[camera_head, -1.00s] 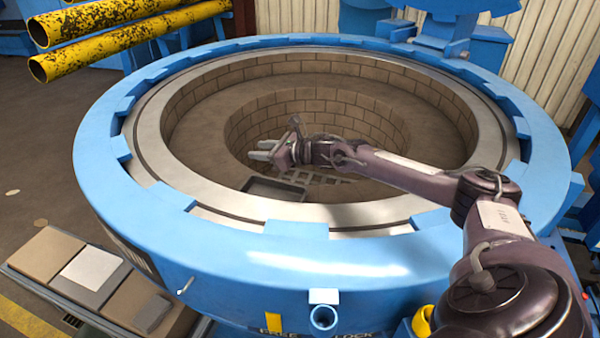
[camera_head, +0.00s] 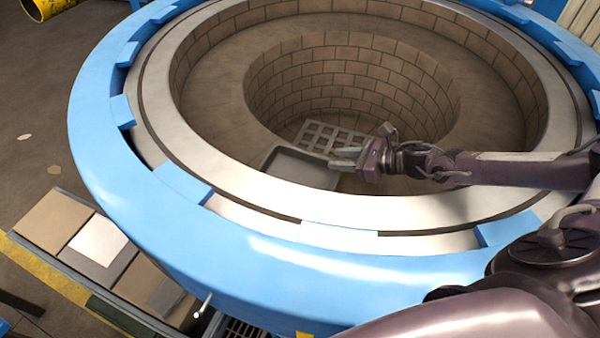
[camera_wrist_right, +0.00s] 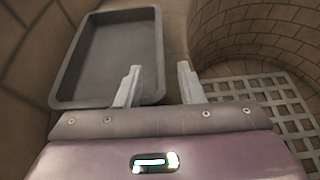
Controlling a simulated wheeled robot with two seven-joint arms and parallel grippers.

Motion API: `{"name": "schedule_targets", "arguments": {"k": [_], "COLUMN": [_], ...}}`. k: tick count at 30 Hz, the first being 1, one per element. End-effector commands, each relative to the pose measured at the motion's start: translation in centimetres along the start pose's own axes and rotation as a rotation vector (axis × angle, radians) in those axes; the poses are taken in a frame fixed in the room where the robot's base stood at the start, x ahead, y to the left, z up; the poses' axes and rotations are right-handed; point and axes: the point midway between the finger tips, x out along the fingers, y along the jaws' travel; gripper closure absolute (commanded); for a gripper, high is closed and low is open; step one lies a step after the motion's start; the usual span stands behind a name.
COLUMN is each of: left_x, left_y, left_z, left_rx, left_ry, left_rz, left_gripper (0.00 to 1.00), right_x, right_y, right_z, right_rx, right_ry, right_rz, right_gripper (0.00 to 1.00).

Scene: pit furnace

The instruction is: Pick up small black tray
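The small black tray (camera_head: 298,166) lies inside the pit furnace, close to the inner wall on the near side; its front edge is hidden by the furnace rim. In the right wrist view the tray (camera_wrist_right: 112,52) is empty, dark grey and shallow, with raised rims. My right gripper (camera_head: 345,159) is at the tray's right edge in the head view. My left gripper is not in view.
The furnace's pale ring and blue outer rim (camera_head: 270,262) surround the pit. A low bench with flat slabs (camera_head: 52,222) stands outside at lower left.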

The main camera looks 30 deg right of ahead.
Motion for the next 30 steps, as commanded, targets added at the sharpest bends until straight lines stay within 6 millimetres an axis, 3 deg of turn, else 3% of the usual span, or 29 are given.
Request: {"name": "schedule_targets", "arguments": {"k": [6, 10, 19, 27, 30], "left_x": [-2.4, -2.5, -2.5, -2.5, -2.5], "left_y": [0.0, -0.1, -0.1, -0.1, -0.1], "left_z": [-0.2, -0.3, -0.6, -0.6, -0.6], "left_rx": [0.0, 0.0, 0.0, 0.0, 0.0], "left_ry": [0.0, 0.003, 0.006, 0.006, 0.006], "left_rz": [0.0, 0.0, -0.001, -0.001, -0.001], "left_gripper": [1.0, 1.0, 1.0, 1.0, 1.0], "right_x": [2.8, 4.3, 4.8, 4.8, 4.8], "right_y": [0.3, 0.2, 0.1, 0.1, 0.1], "right_z": [1.1, 0.7, 0.4, 0.4, 0.4], "right_rx": [0.0, 0.001, 0.0, 0.0, 0.0], "right_ry": [-0.001, 0.0, 0.001, 0.001, 0.001], "right_rz": [0.002, 0.0, -0.001, -0.001, -0.001], "right_gripper": [0.65, 0.65, 0.65, 0.98, 1.0]}}
